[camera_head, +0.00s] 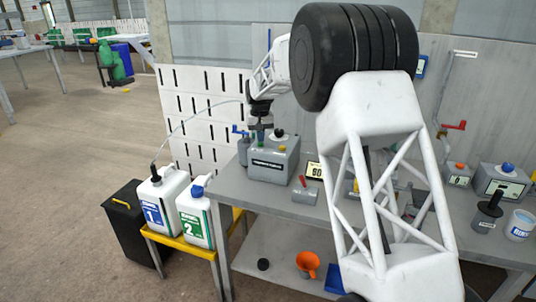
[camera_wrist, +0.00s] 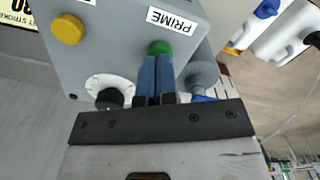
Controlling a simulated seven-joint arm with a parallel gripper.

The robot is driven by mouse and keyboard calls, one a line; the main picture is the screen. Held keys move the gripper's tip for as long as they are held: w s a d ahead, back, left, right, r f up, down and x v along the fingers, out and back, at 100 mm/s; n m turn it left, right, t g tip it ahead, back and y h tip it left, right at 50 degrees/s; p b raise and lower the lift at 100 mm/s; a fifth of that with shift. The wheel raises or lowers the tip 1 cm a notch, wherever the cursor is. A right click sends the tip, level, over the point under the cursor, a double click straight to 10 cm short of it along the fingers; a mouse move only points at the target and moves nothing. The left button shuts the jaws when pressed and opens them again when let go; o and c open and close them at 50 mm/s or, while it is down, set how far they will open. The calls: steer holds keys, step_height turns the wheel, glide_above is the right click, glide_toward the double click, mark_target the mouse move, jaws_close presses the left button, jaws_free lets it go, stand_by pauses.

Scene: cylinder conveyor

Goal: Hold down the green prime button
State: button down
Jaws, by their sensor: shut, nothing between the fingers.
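The green prime button (camera_wrist: 159,47) is on the top of a grey box (camera_wrist: 112,50), beside a white PRIME label (camera_wrist: 172,20). My gripper (camera_wrist: 157,60) is shut with nothing between its blue fingers. Its tips are at the near edge of the green button and cover part of it; I cannot tell from the picture whether the button is pressed down. In the head view the grey box (camera_head: 264,172) stands on the grey bench, with my gripper over its top. The green button is not clear there.
A yellow button (camera_wrist: 68,29) and a black knob (camera_wrist: 109,98) sit on the same box. A small display (camera_head: 314,171) and a red-handled part (camera_head: 304,194) stand to its right. White jugs 1 (camera_head: 161,200) and 2 (camera_head: 194,216) stand on a yellow-edged stand at left.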

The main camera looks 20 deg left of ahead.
steer(key=shift+f, duration=0.7)
stand_by(1.7)
steer(key=shift+r, duration=0.15)
stand_by(2.2)
steer(key=shift+r, duration=3.4)
steer(key=shift+d, duration=0.1)
